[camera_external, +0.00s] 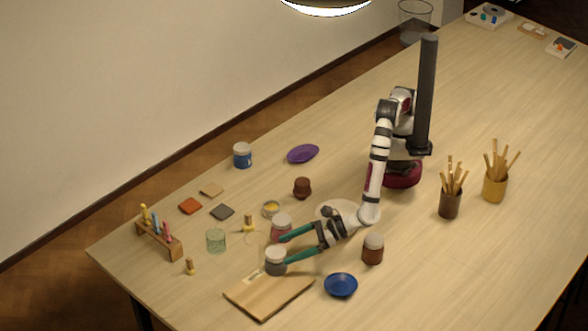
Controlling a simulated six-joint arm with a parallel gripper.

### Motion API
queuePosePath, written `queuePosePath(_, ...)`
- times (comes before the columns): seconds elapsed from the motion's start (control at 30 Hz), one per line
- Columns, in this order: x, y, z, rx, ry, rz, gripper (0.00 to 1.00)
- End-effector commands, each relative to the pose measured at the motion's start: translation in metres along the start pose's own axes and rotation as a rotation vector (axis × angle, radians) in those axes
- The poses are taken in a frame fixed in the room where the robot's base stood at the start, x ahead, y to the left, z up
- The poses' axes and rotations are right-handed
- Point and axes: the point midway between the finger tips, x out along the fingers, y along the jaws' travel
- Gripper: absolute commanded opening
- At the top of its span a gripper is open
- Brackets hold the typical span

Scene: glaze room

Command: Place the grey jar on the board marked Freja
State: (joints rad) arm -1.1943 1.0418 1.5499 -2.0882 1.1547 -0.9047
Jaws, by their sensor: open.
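The grey jar (275,268), with a pale lid, is upright at the far edge of the wooden board (270,296). Its base overlaps that edge in the picture; I cannot tell whether it rests fully on the board. A small pale label shows near the board's far side, too small to read. My gripper (283,251) is open, its teal fingers spread and pointing left. One fingertip is close to the jar's right side, the other behind it near the pink jar (281,228). I cannot tell whether either finger touches the grey jar.
A brown jar (373,250) and a blue dish (341,285) stand right of the board. A green glass (216,241), a small yellow-based stamp (248,223) and a rack (158,240) stand to the left. The board's near part is bare.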

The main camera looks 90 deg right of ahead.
Motion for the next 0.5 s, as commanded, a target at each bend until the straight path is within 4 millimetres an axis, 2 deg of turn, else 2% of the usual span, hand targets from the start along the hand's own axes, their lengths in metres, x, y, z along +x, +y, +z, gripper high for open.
queuePosePath(0.1,-0.025,0.001,0.000,-0.002,-0.001,0.003,0.99)
queuePosePath(0.2,-0.037,0.000,0.000,0.000,-0.001,0.001,0.99)
queuePosePath(0.4,-0.042,-0.004,0.002,0.010,0.001,-0.009,0.99)
queuePosePath(0.47,-0.036,-0.022,0.015,0.074,0.009,-0.061,0.99)
queuePosePath(0.5,-0.031,-0.048,0.030,0.161,0.020,-0.131,0.99)
